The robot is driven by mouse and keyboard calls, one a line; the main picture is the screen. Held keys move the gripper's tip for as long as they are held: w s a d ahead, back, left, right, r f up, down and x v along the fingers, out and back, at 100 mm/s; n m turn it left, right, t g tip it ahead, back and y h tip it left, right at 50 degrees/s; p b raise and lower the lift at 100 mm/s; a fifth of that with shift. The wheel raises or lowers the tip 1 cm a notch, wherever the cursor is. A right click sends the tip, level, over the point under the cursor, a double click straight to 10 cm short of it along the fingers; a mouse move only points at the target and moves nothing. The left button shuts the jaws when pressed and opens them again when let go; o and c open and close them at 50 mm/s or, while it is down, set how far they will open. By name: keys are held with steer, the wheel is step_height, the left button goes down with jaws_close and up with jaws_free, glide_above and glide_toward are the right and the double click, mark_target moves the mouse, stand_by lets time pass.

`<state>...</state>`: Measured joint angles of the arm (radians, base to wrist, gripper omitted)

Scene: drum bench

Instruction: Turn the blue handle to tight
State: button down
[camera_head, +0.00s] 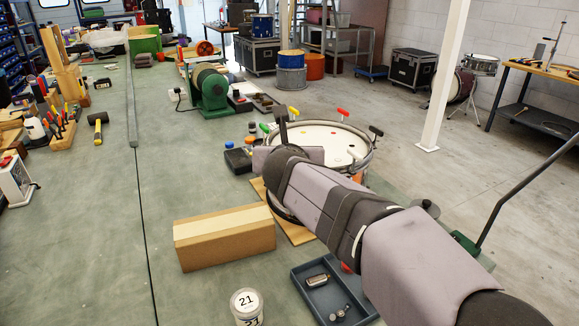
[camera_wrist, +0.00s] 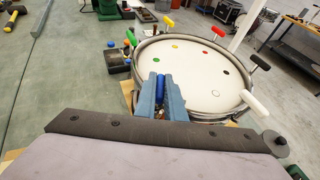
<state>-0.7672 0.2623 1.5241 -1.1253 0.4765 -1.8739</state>
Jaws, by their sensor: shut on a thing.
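The drum (camera_wrist: 200,70) has a white head with coloured dots and lies face up. Coloured T-handles stand around its rim: green (camera_wrist: 131,37), yellow (camera_wrist: 169,23), red (camera_wrist: 217,31), black (camera_wrist: 260,62) and white (camera_wrist: 253,100). The blue handle (camera_wrist: 161,88) is at the near rim in the wrist view, between the blue-grey fingers of my gripper (camera_wrist: 160,92), which is shut on it. In the head view the drum (camera_head: 322,140) shows behind my arm, which hides the blue handle and the fingertips. I cannot tell how tight the handle is.
A cardboard box (camera_head: 225,237) stands left of my arm. A grey tray (camera_head: 312,301) with small metal parts and a white tub marked 21 (camera_head: 246,306) are at the front. A dark box (camera_head: 238,160) and small capped items sit left of the drum.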

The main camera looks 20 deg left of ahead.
steer(key=m+h, duration=0.1)
steer(key=m+h+p, duration=0.1)
steer(key=h+p, duration=0.1)
steer(key=shift+a+r+m, duration=0.2)
steer(key=shift+r+m, duration=0.05)
steer(key=shift+m, duration=0.15)
steer(key=m+h+p, duration=0.2)
steer(key=p, duration=0.2)
steer(key=shift+r+h, duration=0.15)
steer(key=shift+h, duration=0.15)
steer(key=m+h+p, duration=0.2)
steer(key=p, duration=0.4)
steer(key=m+g+h+p, duration=0.1)
steer(key=m+h+p, duration=0.1)
steer(key=p, duration=0.5)
steer(key=shift+w+d+r+h, duration=0.1)
steer(key=shift+r+h, duration=0.05)
steer(key=shift+h, duration=0.35)
steer(key=shift+m+h+p, duration=0.3)
steer(key=shift+m+p, duration=0.2)
steer(key=shift+p, duration=0.7)
steer(key=shift+g+p, duration=0.3)
steer(key=shift+p, duration=0.15)
steer(key=shift+f+m+h+p, duration=0.3)
steer(key=shift+f+m+p, duration=0.1)
steer(key=shift+p, duration=0.2)
steer(key=c, duration=1.8)
jaws_free()
steer(key=shift+d+f, duration=0.1)
steer(key=shift+c, duration=0.2)
